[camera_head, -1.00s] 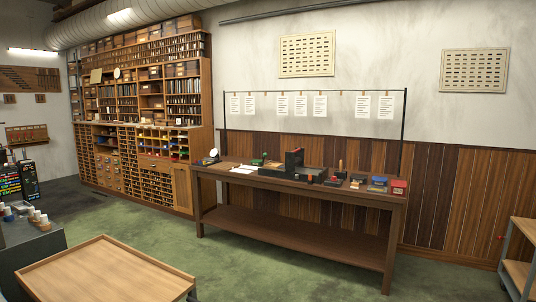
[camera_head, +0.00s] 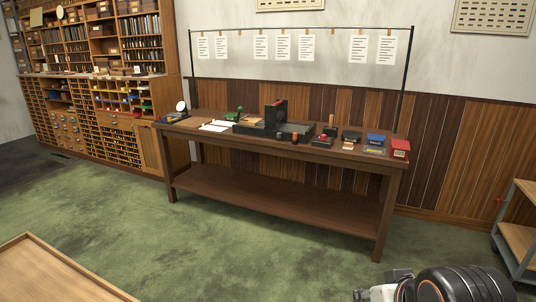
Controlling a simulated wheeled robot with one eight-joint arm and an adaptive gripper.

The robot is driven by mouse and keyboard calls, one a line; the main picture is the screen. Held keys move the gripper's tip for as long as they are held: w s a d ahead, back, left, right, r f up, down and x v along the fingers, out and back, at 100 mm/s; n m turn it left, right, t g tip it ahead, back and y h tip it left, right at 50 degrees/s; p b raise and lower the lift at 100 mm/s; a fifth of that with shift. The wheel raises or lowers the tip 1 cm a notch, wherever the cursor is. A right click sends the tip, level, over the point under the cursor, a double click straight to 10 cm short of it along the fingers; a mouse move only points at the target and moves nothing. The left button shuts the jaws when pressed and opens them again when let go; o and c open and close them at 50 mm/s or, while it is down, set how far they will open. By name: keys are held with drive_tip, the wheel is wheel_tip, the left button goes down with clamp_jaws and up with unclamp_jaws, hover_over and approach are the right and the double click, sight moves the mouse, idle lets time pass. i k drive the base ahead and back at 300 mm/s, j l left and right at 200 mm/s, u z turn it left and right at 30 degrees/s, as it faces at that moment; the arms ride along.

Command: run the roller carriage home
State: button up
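On the long wooden table (camera_head: 283,213) stands a small proofing press with a low dark bed (camera_head: 293,131). An upright black block with a reddish side, which looks like the roller carriage (camera_head: 276,115), stands towards the left part of that bed. Its rollers and any handle are too small to make out. My gripper's fingers are not in view. Only a black rounded part of my arm with a white piece shows at the bottom right, well in front of the table and apart from it.
Small items line the tabletop, including a red box (camera_head: 400,149), a blue box (camera_head: 376,139) and white papers (camera_head: 216,126). A sheet rack (camera_head: 300,28) rises behind. A cart (camera_head: 517,235) stands at right, a wooden tray (camera_head: 55,275) at lower left. Green floor between is free.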

sight(275, 113)
drive_tip(key=i, duration=2.35)
